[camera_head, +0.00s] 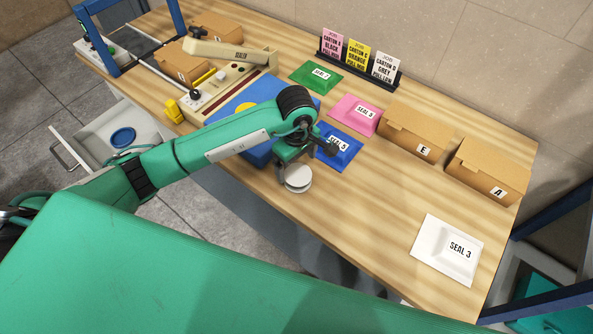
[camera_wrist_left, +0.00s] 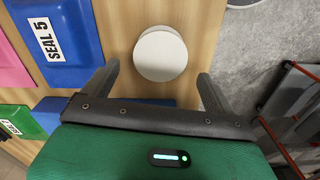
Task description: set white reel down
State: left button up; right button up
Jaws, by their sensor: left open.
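The white reel (camera_head: 298,178) is a round, pale piece with its flat face up, at the front edge of the wooden table, just below my left gripper (camera_head: 302,160). In the left wrist view the reel (camera_wrist_left: 160,54) shows as a white disc on the wood, just ahead of the open fingers of my left gripper (camera_wrist_left: 158,71). The fingers stand apart, one to each side, with visible gaps to the disc. My right gripper is not in view.
A blue Seal 5 tray (camera_head: 350,158) lies close behind my gripper. Pink (camera_head: 355,112) and green (camera_head: 303,76) trays lie farther back. Carton E (camera_head: 412,140) and carton A (camera_head: 480,172) stand at the back right. The white Seal 3 tray (camera_head: 427,255) lies front right. Bare wood (camera_head: 375,215) separates it from the reel.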

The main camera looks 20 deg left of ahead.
aim_at(297, 173)
pick_arm(q)
notch_tip(297, 173, up, 8)
jog(key=b, duration=0.2)
jog(key=shift+d, duration=0.1)
dwell(0.5)
